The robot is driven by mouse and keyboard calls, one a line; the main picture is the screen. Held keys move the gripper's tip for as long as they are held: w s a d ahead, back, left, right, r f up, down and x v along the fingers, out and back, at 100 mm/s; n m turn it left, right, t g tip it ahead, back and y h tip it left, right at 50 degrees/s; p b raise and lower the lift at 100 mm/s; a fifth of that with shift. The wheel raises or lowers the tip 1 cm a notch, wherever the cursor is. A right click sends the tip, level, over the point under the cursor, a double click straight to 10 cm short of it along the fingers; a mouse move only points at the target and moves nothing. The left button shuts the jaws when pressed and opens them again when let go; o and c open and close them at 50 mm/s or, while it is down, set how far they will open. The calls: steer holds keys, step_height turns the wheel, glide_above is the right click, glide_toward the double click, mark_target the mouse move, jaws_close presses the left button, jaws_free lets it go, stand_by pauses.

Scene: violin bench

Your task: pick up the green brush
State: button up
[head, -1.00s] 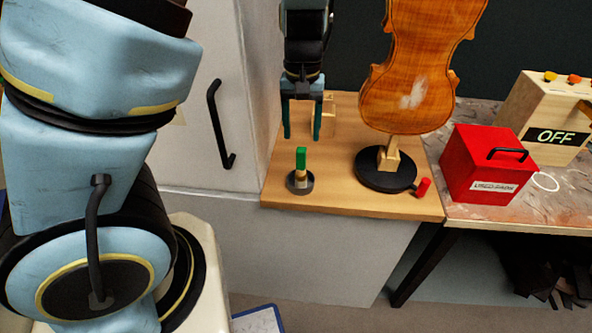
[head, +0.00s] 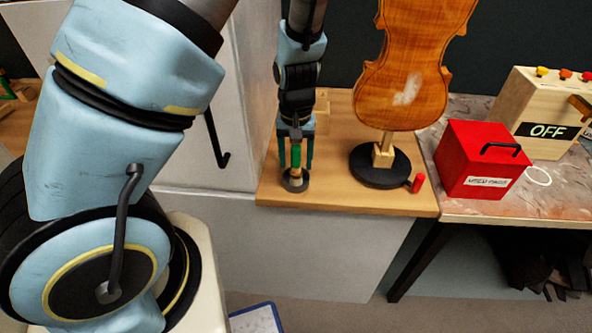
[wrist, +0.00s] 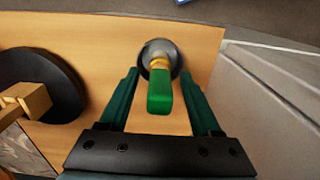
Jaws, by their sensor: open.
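The green brush (head: 295,155) stands upright in a small round dark holder (head: 295,184) near the front left of the wooden bench. It has a green upper part and a tan lower part. My gripper (head: 296,163) points down over it, with one finger on each side. In the wrist view, the green brush (wrist: 160,92) shows between the two open fingers of my gripper (wrist: 158,80), with a gap on both sides. The round holder (wrist: 147,50) shows beyond the fingertips. The jaws hold nothing.
A violin body (head: 405,75) stands on a round black base (head: 365,170) to the right. A small red cylinder (head: 418,183) lies by the base. A red box (head: 475,165) and a wooden box marked OFF (head: 545,110) are further right. A pale cabinet (head: 170,150) borders the bench at left.

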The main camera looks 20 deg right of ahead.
steer(key=shift+c, duration=0.2)
jaws_close()
steer(key=shift+r, duration=0.1)
stand_by(0.4)
